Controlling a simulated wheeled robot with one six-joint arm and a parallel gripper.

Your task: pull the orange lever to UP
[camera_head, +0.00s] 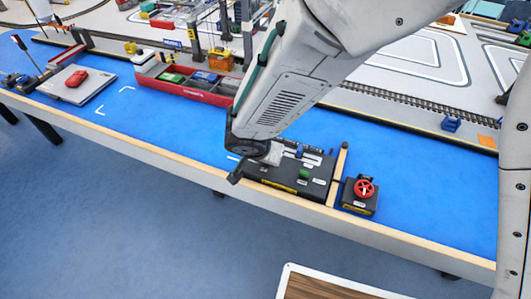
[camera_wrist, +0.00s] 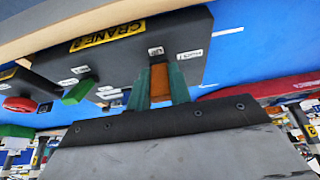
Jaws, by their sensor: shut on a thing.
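The orange lever (camera_wrist: 159,83) stands between the two teal fingers of my gripper (camera_wrist: 159,72) in the wrist view. The fingers are shut on it, one on each side. The lever belongs to a black control box (camera_wrist: 130,55) with a yellow CRANE label and small white labels. The box also shows in the head view (camera_head: 262,180), near the table's front edge. There my arm comes down over the box's left end and hides the orange lever. I cannot read which position the lever is in.
A green lever (camera_wrist: 78,92) is beside the orange one, and a blue one (camera_head: 299,152) is at the box's back. A red handwheel (camera_head: 364,188) stands right, beyond a wooden strip. A long red tray (camera_head: 190,93) is behind left.

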